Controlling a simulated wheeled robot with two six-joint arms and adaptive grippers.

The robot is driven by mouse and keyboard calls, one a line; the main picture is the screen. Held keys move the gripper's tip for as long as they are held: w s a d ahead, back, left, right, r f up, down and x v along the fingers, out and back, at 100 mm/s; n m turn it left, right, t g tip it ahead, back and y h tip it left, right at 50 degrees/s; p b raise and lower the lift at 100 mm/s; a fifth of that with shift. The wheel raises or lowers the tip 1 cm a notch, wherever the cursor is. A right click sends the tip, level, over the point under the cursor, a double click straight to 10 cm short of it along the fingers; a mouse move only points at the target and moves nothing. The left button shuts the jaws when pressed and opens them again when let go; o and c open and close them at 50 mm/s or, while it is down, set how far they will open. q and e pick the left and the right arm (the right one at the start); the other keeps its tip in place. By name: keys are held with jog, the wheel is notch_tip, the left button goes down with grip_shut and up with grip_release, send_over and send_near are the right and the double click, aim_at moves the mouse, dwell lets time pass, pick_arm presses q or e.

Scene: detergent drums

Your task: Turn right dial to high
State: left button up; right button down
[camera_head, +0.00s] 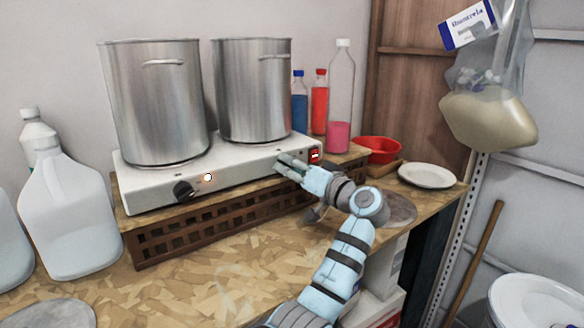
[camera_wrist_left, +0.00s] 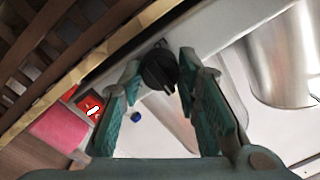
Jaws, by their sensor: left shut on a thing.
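The white two-burner hot plate (camera_head: 245,167) stands on a brown slatted crate. Its right dial is a round black knob (camera_wrist_left: 159,68) between my left gripper's two teal fingers (camera_wrist_left: 160,60) in the wrist view. My left gripper (camera_head: 283,163) is closed on that dial at the plate's front face; in the head view the gripper hides the dial. The pointer's setting cannot be read. The left dial (camera_head: 184,189) is black, with a glowing lamp (camera_head: 208,177) beside it. A small blue spot (camera_wrist_left: 136,116) shows near the right dial. My right gripper is not in view.
Two steel pots (camera_head: 157,110) (camera_head: 252,95) stand on the burners. A red switch (camera_head: 314,155) is right of the gripper. Bottles (camera_head: 340,95), a red bowl (camera_head: 377,150) and a white plate (camera_head: 427,176) stand farther right. White jugs (camera_head: 68,215) are at left. The front worktop is mostly clear.

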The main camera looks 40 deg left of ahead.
pick_arm(q)
jog(key=m+p, duration=1.1)
jog(key=m, duration=0.1)
jog(key=shift+t+p, duration=0.4)
jog(key=shift+s+f+m+p, duration=0.1)
jog(key=shift+m+p, duration=0.55)
jog(key=shift+m, duration=0.45)
jog(key=o, duration=1.2)
jog(key=shift+c, duration=0.2)
